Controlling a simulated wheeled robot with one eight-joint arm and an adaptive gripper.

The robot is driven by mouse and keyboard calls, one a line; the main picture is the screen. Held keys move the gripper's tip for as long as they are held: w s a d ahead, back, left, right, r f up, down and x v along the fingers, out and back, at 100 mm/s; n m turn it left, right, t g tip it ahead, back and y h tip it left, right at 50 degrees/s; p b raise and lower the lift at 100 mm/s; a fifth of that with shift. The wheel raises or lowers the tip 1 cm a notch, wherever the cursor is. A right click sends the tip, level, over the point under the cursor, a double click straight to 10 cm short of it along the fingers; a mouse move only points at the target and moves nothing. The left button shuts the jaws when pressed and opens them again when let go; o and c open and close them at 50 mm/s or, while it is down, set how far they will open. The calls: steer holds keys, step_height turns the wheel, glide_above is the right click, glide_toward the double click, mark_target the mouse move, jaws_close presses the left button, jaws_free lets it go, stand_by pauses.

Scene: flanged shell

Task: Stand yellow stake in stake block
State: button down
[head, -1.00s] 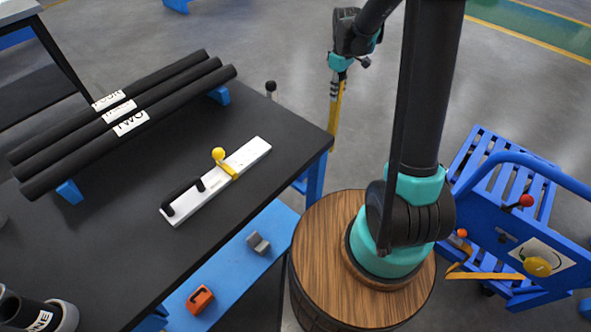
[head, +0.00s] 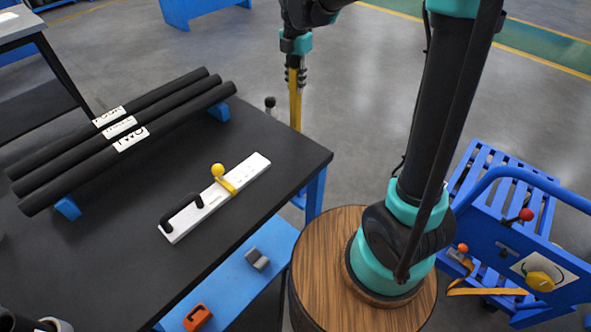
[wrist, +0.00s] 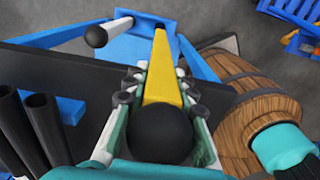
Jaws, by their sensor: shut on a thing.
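The yellow stake (head: 295,100) hangs upright from my gripper (head: 294,75), beyond the far right edge of the black table in the head view. Its lower end is hidden behind the table. In the wrist view my gripper (wrist: 163,85) is shut on the stake (wrist: 160,75), with the stake's black ball top (wrist: 160,134) nearest the camera and its body tapering away. I cannot pick out the stake block for certain in either view.
The black table (head: 120,215) bears black tubes (head: 120,130) and a white bar (head: 245,180) with a yellow-knobbed clamp. A black-knobbed post (head: 270,103) rises by the far edge, near the stake. A wooden barrel (head: 325,270) and blue cart (head: 500,215) stand right.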

step_height(320, 180, down, 20)
steer(key=shift+r, duration=0.25)
stand_by(0.3)
steer(key=shift+f, duration=0.1)
steer(key=c, duration=1.3)
jaws_free()
steer(key=shift+o, duration=0.2)
